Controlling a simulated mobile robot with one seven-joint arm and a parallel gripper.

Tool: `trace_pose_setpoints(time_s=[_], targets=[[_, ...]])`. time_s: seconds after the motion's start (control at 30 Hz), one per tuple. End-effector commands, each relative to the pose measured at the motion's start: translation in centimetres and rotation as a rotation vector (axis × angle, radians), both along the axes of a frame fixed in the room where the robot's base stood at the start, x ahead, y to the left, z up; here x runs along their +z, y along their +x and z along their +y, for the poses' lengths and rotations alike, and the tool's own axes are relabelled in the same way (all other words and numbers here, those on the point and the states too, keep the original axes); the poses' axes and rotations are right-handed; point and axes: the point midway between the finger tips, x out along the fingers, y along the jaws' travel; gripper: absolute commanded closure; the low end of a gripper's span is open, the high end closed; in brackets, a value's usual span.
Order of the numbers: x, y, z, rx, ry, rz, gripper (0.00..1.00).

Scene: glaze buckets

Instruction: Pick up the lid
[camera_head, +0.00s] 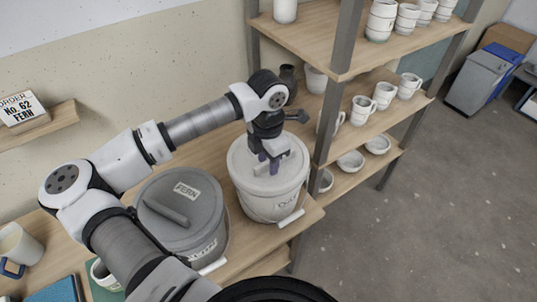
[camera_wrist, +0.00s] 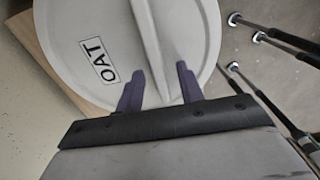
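A pale lid (camera_head: 244,163) sits on the white bucket (camera_head: 262,204) near the table's right end. In the wrist view the pale lid (camera_wrist: 75,35) has an "OAT" label and a raised bar handle (camera_wrist: 150,40). My gripper (camera_head: 268,164) is over this lid, pointing down. In the wrist view its two dark fingers (camera_wrist: 160,70) are apart, one on each side of the handle's line, with nothing held. Whether they touch the lid is unclear. A grey lid (camera_head: 200,196) labelled "FERN", with a bar handle, sits on the grey bucket (camera_head: 205,258) to the left.
A shelf rack (camera_head: 345,72) with cups and bowls stands close on the right. A wall card (camera_head: 20,108) reads "Order No. 62 FERN". A mug (camera_head: 18,248) and a blue book (camera_head: 55,290) are at the table's left.

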Motion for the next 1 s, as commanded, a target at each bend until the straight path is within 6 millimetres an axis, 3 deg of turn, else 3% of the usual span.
trace_pose_setpoints(time_s=[0.63, 0.9, 1.0], targets=[[-0.49, 0.01, 0.0, -0.001, 0.001, -0.001, 0.63], [-0.41, 0.01, -0.01, -0.001, 0.0, 0.0, 0.97], [-0.41, 0.01, -0.01, -0.001, 0.0, 0.0, 1.0]])
